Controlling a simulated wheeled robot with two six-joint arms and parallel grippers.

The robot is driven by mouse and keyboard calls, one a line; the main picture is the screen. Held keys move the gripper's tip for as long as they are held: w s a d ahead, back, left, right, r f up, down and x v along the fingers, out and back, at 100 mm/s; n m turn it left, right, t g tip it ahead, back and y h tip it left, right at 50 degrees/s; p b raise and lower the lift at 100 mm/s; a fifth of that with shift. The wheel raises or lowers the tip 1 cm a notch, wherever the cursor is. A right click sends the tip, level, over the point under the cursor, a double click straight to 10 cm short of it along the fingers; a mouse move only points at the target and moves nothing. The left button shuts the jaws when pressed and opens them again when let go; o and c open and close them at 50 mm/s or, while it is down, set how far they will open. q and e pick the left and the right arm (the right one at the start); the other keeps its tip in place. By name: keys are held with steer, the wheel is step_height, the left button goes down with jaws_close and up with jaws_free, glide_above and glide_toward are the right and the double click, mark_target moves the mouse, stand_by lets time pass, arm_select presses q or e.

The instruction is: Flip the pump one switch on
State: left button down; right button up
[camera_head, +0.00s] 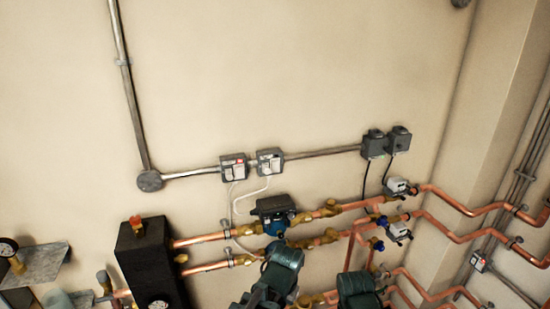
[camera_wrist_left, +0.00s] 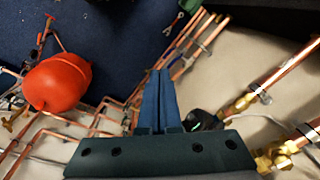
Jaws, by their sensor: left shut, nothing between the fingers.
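Two grey switch boxes with pale fronts and small red marks are on the wall in the head view, a left one (camera_head: 233,167) and a right one (camera_head: 270,161). Their labels and switch positions are too small to read, so I cannot tell which is pump one. A dark pump (camera_head: 272,207) with a blue part sits on the copper pipes below them. My left gripper (camera_wrist_left: 160,74) is shut and empty in the left wrist view, its blue fingers together over the pipework. No switch box is clear in that view. My right gripper's fingers are not visible.
Copper pipes (camera_head: 460,205) with brass fittings run right of the pump. A black box (camera_head: 147,262) stands left. Two dark grey boxes (camera_head: 374,144) are on the conduit. A red tank (camera_wrist_left: 58,82) shows in the wrist view. The wall (camera_head: 260,80) above is clear.

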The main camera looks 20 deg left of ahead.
mark_target(275, 171)
arm_select(q)
steer(key=w+a+r+m+t+y+p, duration=0.5)
steer(key=w+a+r+m, duration=0.3)
steer(key=w+r+m, duration=0.3)
steer(key=w+d+r+m+t+y, duration=0.1)
steer(key=w+d+r+m+t, duration=0.2)
steer(key=r+m, duration=0.4)
steer(key=w+d+r+m+t+y, duration=0.2)
steer(key=w+d+r+m+t, duration=0.2)
steer(key=r+m, duration=0.3)
steer(key=shift+w+d+r+m+t+b, duration=0.15)
steer(key=shift+w+d+m+t+b, duration=0.1)
steer(key=shift+w+m+t+b, duration=0.45)
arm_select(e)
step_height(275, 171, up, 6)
arm_select(q)
steer(key=shift+s, duration=0.1)
steer(key=b+x, duration=0.1)
steer(key=x, duration=1.3)
steer(key=shift+s+a, duration=0.1)
steer(key=shift+a, duration=0.05)
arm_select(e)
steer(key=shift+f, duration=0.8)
arm_select(q)
steer(key=shift+f, duration=0.25)
